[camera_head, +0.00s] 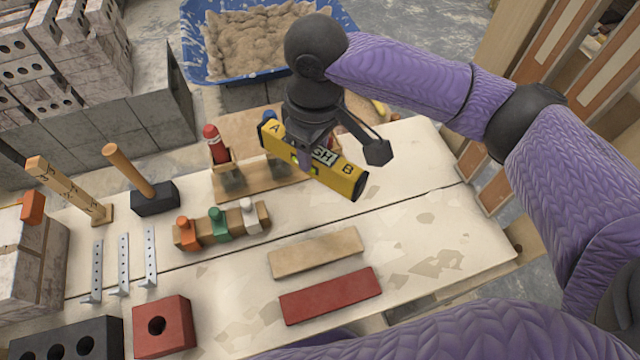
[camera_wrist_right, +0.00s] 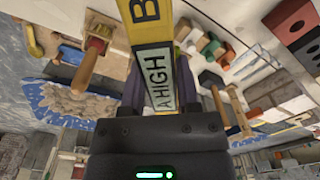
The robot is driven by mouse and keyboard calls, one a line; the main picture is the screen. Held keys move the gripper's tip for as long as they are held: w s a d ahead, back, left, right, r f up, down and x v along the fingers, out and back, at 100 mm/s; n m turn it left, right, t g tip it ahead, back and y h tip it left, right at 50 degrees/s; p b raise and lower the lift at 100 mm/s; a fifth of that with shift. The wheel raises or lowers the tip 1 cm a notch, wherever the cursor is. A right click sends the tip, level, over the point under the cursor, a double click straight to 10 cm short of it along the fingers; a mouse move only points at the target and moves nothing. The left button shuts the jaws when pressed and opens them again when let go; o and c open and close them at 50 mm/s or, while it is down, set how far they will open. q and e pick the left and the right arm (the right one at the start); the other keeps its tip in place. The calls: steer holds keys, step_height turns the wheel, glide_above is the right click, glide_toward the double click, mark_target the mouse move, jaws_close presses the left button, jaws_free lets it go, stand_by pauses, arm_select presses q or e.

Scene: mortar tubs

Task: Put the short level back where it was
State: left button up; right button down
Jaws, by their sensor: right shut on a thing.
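The short level is a yellow bar (camera_head: 343,179) with black end caps and a pale label that reads "HIGH". My right gripper (camera_head: 308,150) is shut on the level near its middle and holds it above the back part of the table, tilted down to the right in the head view. In the right wrist view the level (camera_wrist_right: 146,32) runs up from between the fingers (camera_wrist_right: 160,95), with its label facing the camera. Its underside and any gap to the table are hard to judge. My left gripper is not in view.
A wooden rack (camera_head: 262,186) with red- and blue-topped items stands behind the level. The table's right part (camera_head: 440,225) is clear.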

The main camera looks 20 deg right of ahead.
steer(key=w+d+f+n+b, duration=0.1)
steer(key=f+n+b, duration=0.2)
steer(key=f, duration=0.4)
steer(key=w+d+f+n+b, duration=0.1)
steer(key=f+n+b, duration=0.3)
steer(key=f, duration=0.2)
steer(key=w+d+f+n+b, duration=0.1)
steer(key=f+n+b, duration=0.2)
steer(key=f, duration=0.4)
steer(key=shift+w+d+f+n+b, duration=0.1)
steer(key=shift+w+f+n+b, duration=0.25)
steer(key=shift+b, duration=0.2)
steer(key=shift+f, duration=0.75)
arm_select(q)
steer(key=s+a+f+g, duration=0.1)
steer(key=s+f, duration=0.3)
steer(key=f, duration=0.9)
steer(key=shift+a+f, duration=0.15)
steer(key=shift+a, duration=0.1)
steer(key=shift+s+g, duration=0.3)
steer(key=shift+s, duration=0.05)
arm_select(e)
steer(key=shift+f, duration=0.2)
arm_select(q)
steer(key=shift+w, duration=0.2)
arm_select(e)
steer(key=shift+f, duration=0.1)
